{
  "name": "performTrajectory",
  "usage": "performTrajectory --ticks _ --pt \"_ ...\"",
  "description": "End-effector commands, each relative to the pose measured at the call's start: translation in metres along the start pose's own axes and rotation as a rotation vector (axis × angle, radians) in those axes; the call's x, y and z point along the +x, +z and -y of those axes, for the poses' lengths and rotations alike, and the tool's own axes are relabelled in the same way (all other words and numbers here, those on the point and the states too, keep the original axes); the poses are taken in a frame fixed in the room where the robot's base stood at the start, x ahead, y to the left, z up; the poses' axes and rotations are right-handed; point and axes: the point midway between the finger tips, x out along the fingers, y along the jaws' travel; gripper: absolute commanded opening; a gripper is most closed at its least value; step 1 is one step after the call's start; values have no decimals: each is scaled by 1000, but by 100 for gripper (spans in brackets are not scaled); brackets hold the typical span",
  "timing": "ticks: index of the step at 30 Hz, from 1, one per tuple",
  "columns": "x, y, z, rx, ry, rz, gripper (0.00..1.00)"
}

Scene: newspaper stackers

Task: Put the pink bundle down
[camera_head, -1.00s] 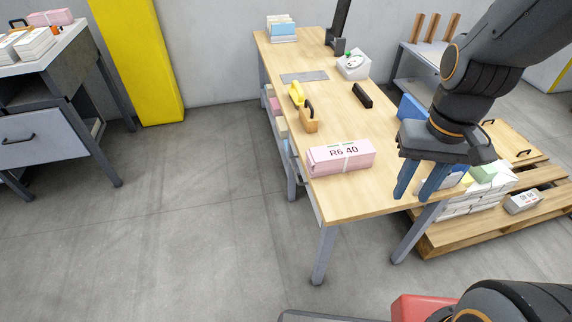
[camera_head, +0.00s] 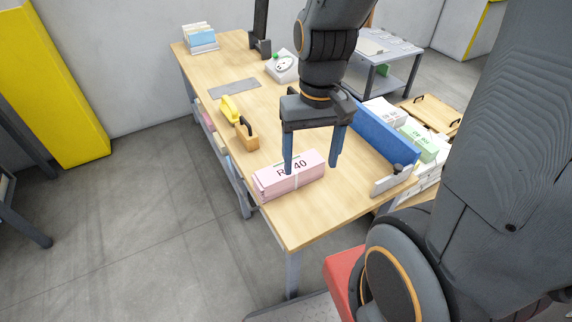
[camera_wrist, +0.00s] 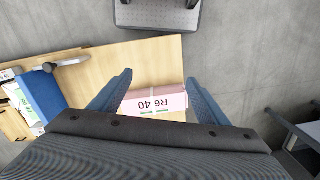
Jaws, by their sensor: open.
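The pink bundle (camera_head: 283,180), marked R6 40 and tied with a white band, lies flat on the wooden table (camera_head: 300,226) near its front edge. My gripper (camera_head: 312,170) is open and empty, fingers pointing down. In the head view its left finger overlaps the bundle and its right finger is beyond the bundle's right end.
A blue panel (camera_head: 382,136) with a grey bracket (camera_head: 392,180) stands along the table's right side. A yellow tool (camera_head: 229,109) and a wooden block (camera_head: 246,135) lie left of the gripper. A white scale (camera_head: 283,66) stands behind. The table's front corner is clear.

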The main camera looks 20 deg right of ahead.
Motion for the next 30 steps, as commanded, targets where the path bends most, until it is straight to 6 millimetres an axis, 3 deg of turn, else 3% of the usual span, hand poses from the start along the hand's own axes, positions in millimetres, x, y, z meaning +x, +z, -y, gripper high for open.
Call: performTrajectory --ticks 8,21,30 --pt "39 -46 -2 393 -140 201 75" --pt "129 -132 -13 1024 -438 520 75" --pt "156 -152 -27 1212 -507 617 75"
